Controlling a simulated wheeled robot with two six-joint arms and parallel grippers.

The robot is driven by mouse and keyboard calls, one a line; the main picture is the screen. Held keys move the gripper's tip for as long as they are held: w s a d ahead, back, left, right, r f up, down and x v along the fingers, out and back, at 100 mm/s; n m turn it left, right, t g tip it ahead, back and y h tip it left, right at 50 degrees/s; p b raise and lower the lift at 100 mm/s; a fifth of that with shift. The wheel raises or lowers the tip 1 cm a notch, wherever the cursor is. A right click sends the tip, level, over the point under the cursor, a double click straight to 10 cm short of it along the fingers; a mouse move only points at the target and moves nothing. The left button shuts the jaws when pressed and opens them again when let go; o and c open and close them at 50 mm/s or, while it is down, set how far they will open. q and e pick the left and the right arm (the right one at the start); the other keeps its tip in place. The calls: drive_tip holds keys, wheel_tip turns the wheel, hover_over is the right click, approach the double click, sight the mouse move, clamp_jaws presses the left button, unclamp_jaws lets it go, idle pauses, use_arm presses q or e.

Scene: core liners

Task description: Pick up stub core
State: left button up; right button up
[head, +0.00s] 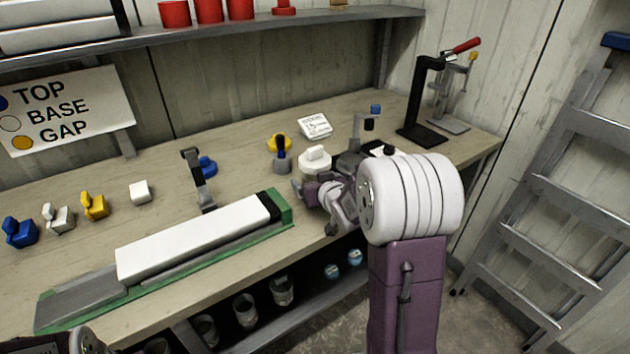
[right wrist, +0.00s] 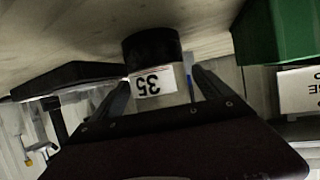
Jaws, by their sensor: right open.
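In the right wrist view, a short round piece with a black end (right wrist: 152,47) and a white "35" label stands out just beyond my right gripper (right wrist: 160,78); it looks like the stub core. The picture is turned over, so the label reads upside down. My right gripper is open, with one finger on each side of the label. I cannot tell whether either finger touches it. In the head view my right arm covers much of this spot, and I cannot clearly make out the core there. My left gripper is not in view.
A long white liner (head: 190,240) lies in a green-edged tray (head: 290,213) left of my right arm. A black press (head: 425,100) stands at the right. A ladder (head: 550,200) leans beyond the bench.

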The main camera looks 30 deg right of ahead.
drive_tip(key=shift+r, duration=0.1)
clamp_jaws()
drive_tip(key=shift+w+r+p, duration=0.1)
drive_tip(key=shift+r+p, duration=0.25)
drive_tip(key=shift+r, duration=0.35)
wheel_tip(320, 180, up, 3)
drive_tip(key=shift+f+p, duration=0.1)
drive_tip(key=shift+p, duration=0.45)
drive_tip(key=s+d+r+p, duration=0.5)
drive_tip(key=d+r+p, duration=0.1)
drive_tip(key=d, duration=0.4)
drive_tip(key=shift+s+d+r+p, duration=0.15)
drive_tip(key=shift+d+r+p, duration=0.15)
drive_tip(key=shift+r+p, duration=0.1)
